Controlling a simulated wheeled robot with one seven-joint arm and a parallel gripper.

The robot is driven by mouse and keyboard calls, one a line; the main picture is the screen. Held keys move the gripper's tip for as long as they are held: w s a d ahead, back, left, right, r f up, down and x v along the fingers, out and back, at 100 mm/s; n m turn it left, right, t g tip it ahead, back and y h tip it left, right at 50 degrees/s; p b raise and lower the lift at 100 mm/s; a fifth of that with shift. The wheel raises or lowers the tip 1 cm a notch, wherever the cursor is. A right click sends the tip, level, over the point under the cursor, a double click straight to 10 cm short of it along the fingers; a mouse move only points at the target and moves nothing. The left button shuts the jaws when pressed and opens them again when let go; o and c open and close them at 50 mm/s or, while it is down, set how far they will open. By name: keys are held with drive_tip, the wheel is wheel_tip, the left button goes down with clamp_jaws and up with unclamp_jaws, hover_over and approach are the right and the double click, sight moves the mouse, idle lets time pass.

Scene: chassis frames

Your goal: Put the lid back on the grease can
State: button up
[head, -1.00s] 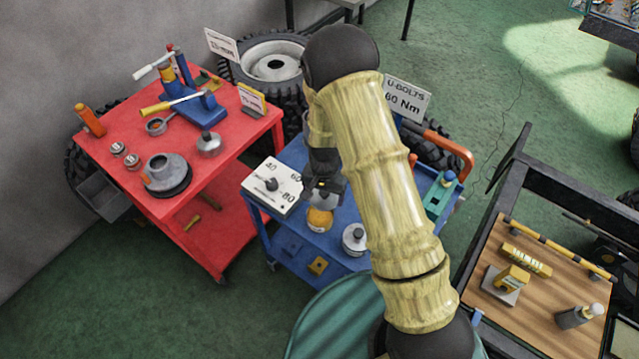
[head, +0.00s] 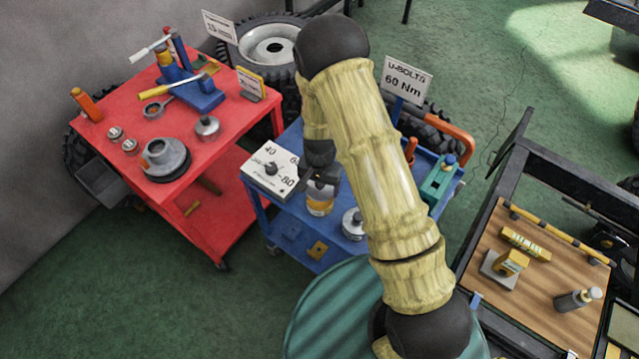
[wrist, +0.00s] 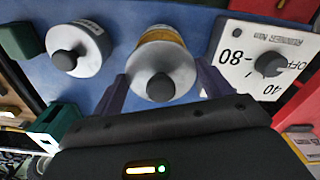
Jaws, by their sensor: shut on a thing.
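The grease can (head: 319,206), with a yellow-orange label, stands on the blue cart top. In the wrist view the can (wrist: 163,34) shows beyond the grey round lid (wrist: 152,66), which has a black knob. My gripper (head: 322,184) is shut on the lid, one dark finger on each side of it in the wrist view (wrist: 162,88). The lid is over the can's mouth and hides it. I cannot tell whether the lid rests fully on the rim.
A second grey can with a black knob (head: 353,223) stands close beside, on the blue cart (head: 327,239). A white dial box (head: 270,170) is on the other side. A green-teal box (head: 440,180) lies further right. The red cart (head: 215,165) holds several parts.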

sight(320, 192)
drive_tip(key=shift+f+b, duration=1.1)
drive_tip(key=shift+f, duration=0.75)
drive_tip(key=shift+s+a, duration=0.1)
drive_tip(key=shift+s, duration=0.05)
drive_tip(key=shift+f, duration=0.15)
idle(0.9)
drive_tip(key=o, duration=1)
drive_tip(key=shift+r+p, duration=2.55)
drive_tip(key=shift+r, duration=1)
